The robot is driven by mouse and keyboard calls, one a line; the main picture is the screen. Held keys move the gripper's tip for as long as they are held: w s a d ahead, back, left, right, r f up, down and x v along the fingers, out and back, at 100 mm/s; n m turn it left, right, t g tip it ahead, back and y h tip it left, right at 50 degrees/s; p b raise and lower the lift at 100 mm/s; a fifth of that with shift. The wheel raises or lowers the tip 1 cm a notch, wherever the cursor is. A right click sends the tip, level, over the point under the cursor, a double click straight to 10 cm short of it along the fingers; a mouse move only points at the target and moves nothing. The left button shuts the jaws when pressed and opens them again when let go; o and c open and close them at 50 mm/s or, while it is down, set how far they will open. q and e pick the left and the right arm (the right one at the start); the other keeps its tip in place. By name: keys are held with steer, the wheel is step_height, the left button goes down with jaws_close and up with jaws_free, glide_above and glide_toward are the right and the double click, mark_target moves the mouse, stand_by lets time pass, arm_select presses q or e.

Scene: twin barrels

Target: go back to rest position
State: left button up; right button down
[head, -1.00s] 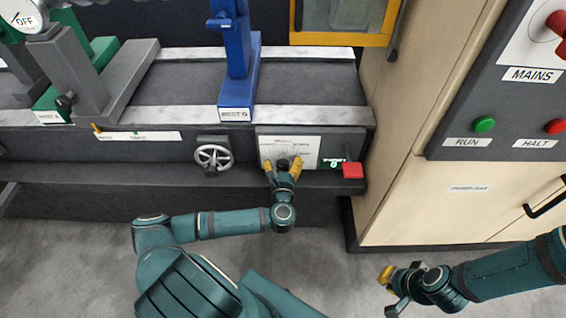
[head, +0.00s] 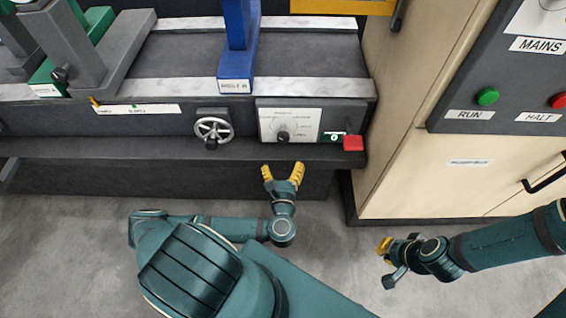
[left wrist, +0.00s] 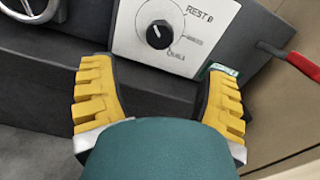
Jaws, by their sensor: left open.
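My left gripper (head: 283,173) is open and empty. Its yellow fingers point up toward the machine bed's front, below the white dial panel (head: 290,122). In the left wrist view the two fingers (left wrist: 160,95) stand wide apart with nothing between them. The panel's black knob (left wrist: 159,34) shows beyond them, apart from the fingers. My right gripper (head: 388,262) is low at the right over the floor, seen from the side; its jaw opening is unclear.
A handwheel (head: 213,130) and a red block (head: 353,143) flank the panel on the machine front. A beige cabinet (head: 450,165) with a RUN button (head: 487,96) stands at the right. Grey floor (head: 335,240) lies clear between my arms.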

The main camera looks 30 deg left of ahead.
arm_select(q)
steer(key=shift+d, duration=0.1)
stand_by(0.3)
steer(key=s+d+f+m+g+h, duration=0.1)
steer(key=d+f+m+g+h, duration=0.15)
steer(key=d+m+h, duration=0.8)
steer(key=s+d+f+m+g+h, duration=0.1)
steer(key=d+f+m+g+h, duration=0.15)
steer(key=d+m+h, duration=0.8)
steer(key=s+a+r+m+g+y, duration=0.1)
steer(key=s+a+m+g+y, duration=0.1)
steer(key=m, duration=0.9)
steer(key=s+a+r+m+g+y, duration=0.2)
steer(key=m+g+y, duration=0.3)
steer(key=m, duration=0.6)
steer(key=shift+s+a+g+y, duration=0.25)
steer(key=shift+a+g+y, duration=0.05)
steer(key=shift+a+g, duration=0.45)
